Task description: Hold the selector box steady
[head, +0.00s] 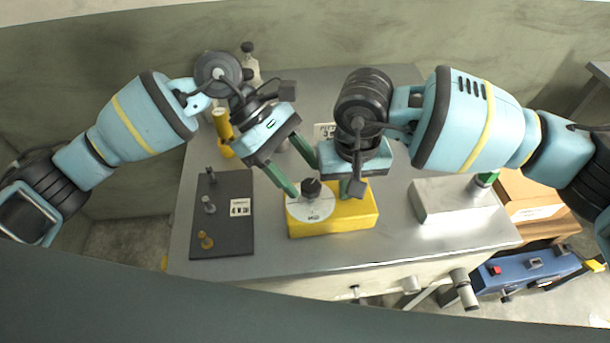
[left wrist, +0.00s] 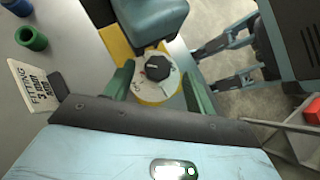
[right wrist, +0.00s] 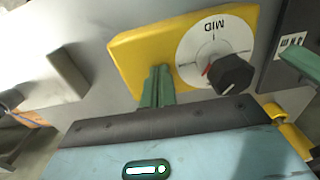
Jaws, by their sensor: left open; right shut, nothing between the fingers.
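The yellow selector box (head: 355,217) sits on the grey table near its front. It has a white dial plate (head: 312,209) and a black knob (head: 311,187). The right wrist view shows the box (right wrist: 135,58), the "MID" mark on the dial and the knob (right wrist: 232,75) with a red mark. My left gripper (head: 304,180) is open over the dial; in the left wrist view its green fingers (left wrist: 158,88) lie either side of the knob (left wrist: 157,67). My right gripper (right wrist: 157,88) is shut and empty at the box's edge; I cannot tell if it touches.
A dark board (head: 225,225) with several pegs and a label lies to the left. A yellow cylinder (head: 222,124) stands behind it. A pale metal block (head: 450,203) is to the right of the box. A blue device (head: 525,272) is beyond the table's right front. The table's front strip is clear.

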